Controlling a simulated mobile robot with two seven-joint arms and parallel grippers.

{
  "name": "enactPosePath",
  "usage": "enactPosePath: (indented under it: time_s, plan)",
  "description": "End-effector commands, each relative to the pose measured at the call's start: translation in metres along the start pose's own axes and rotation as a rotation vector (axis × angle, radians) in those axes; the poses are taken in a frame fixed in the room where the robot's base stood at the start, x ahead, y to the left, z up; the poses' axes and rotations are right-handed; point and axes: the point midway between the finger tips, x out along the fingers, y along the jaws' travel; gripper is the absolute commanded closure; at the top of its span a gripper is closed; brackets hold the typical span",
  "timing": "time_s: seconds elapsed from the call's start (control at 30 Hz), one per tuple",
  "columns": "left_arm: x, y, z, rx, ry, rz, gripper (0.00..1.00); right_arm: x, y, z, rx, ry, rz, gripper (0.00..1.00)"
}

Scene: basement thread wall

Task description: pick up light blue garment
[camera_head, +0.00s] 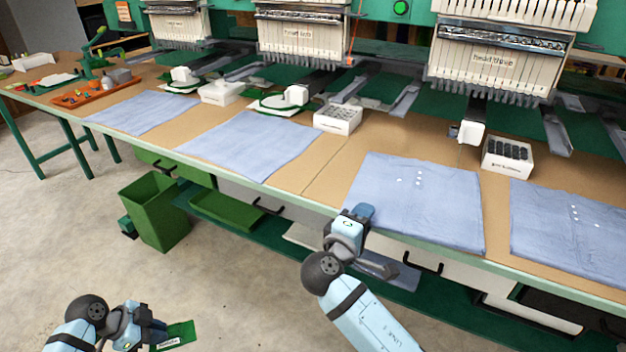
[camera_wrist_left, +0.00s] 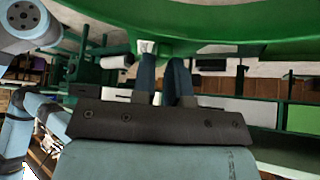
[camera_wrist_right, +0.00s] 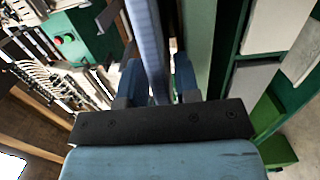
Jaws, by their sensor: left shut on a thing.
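A light blue garment (camera_head: 425,200) with small white dots lies flat on the table, right of centre in the head view. My right gripper (camera_head: 360,212) is at its front left corner by the table edge. In the right wrist view a light blue strip of the garment (camera_wrist_right: 146,40) runs between the spread fingers (camera_wrist_right: 160,85). My left gripper (camera_head: 158,332) is low at the bottom left, away from the table, shut on a green object (camera_head: 180,335) with a white label. That green object (camera_wrist_left: 225,20) fills the top of the left wrist view.
More light blue garments lie on the long table (camera_head: 325,172), at the left (camera_head: 250,140), far left (camera_head: 145,110) and right (camera_head: 575,225). White boxes (camera_head: 338,118) and embroidery machines (camera_head: 300,40) stand behind them. A green bin (camera_head: 155,215) stands on the floor below.

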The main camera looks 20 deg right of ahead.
Motion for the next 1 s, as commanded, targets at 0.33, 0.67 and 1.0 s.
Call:
enactPosePath:
  time_s: [0.33, 0.67, 1.0]
  plan:
    - [0.000, 0.000, 0.000, 0.000, 0.000, 0.000, 1.00, -0.001, 0.000, 0.000, 0.000, 0.000, 0.000, 0.89]
    - [0.000, 0.000, 0.000, 0.000, 0.000, 0.000, 1.00, 0.000, 0.000, 0.000, 0.000, 0.000, 0.001, 1.00]
    - [-0.008, 0.000, -0.005, 0.000, 0.000, 0.000, 1.00, 0.009, 0.010, -0.002, 0.000, 0.003, 0.002, 1.00]
